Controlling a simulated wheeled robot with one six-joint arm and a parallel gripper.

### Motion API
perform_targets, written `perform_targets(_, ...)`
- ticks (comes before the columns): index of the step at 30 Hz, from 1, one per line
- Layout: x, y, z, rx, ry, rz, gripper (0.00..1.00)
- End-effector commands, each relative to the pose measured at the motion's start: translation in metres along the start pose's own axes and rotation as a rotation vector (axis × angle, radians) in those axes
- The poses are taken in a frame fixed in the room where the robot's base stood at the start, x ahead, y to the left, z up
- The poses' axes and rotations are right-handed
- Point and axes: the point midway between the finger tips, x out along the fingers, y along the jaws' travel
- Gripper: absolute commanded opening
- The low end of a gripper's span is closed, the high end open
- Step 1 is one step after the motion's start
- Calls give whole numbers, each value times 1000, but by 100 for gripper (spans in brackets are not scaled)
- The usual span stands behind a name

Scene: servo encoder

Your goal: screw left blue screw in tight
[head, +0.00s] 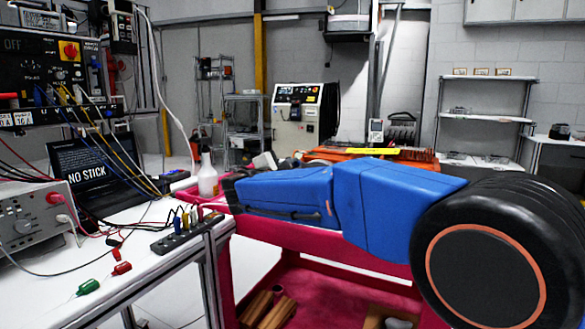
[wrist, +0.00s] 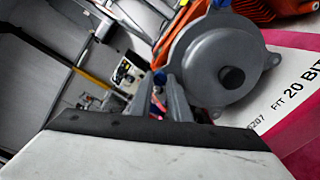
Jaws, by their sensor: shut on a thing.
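The grey round motor housing (wrist: 222,62) fills the upper middle of the wrist view, with a dark round centre and small lugs on its rim. My gripper (wrist: 160,90) is at the housing's left edge, its two grey fingers close together. A small blue thing (wrist: 160,78) shows between the fingers and looks like the left blue screw. The fingers hide most of it, and how deep it sits cannot be seen.
An orange case (wrist: 262,10) lies behind the housing, and a white printed label (wrist: 285,100) lies to its right. A white bottle (head: 207,176) stands on the cart's left end. At left is a white bench (head: 120,255) with a laptop, cables and a power strip.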

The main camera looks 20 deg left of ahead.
Motion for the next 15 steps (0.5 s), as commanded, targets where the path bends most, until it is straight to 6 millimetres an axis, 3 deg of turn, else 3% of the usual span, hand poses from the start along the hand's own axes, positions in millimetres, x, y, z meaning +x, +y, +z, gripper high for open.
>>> perform_targets(15, 0, -1, 0, 489, -1, -2, 0)
